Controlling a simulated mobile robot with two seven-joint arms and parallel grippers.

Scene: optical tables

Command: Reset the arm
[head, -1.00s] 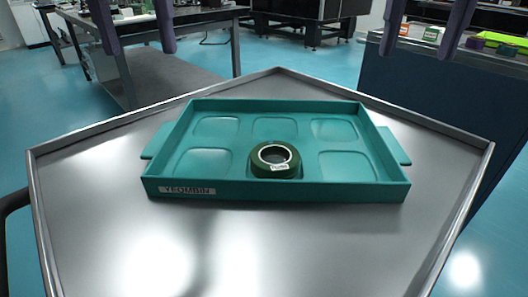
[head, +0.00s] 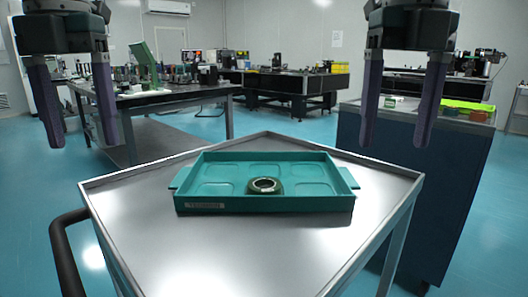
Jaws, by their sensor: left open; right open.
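My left gripper (head: 80,145) hangs at the upper left of the head view, fingers pointing down, open and empty. My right gripper (head: 394,145) hangs at the upper right, fingers pointing down, also open and empty. Both appear raised above the level of the cart top. A teal tray (head: 290,205) with several shallow compartments lies on the cart. A dark green ring-shaped part (head: 264,187) with a pale inner rim sits in the tray's front middle compartment. Neither gripper touches the tray or the ring.
The tray rests on a metal cart (head: 240,250) with a raised rim and a black handle (head: 65,250) at left. A dark blue cabinet (head: 420,190) stands at right, with small items on top. Optical tables (head: 285,80) stand behind.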

